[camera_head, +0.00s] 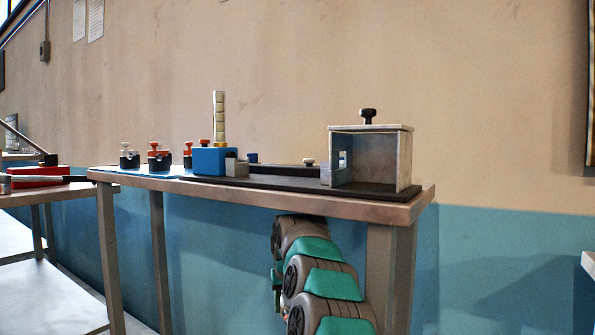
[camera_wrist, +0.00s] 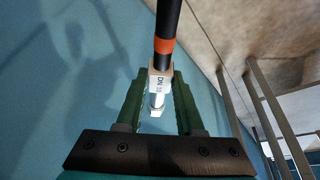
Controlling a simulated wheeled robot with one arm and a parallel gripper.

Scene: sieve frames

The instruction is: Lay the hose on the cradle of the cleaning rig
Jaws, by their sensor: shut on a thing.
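My gripper (camera_wrist: 162,78) shows in the wrist view, its two green fingers shut on the hose (camera_wrist: 168,20). The hose is black with an orange band, and a pale fitting marked "DN 10" sits between the fingers with a metal tip pointing back toward the palm. The cleaning rig (camera_head: 262,183) stands on a table in the head view: a long dark base with a blue block, a banded upright column and an open-fronted box (camera_head: 403,160) with a black knob on top. I cannot tell which part is the cradle. The gripper and hose are hidden in the head view.
The rig's table (camera_head: 390,212) has its near edge above my arm's visible links. Several small knobbed fittings (camera_head: 158,158) stand at its left end. Another table with a red tool (camera_head: 40,176) is at far left. A wall rises behind.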

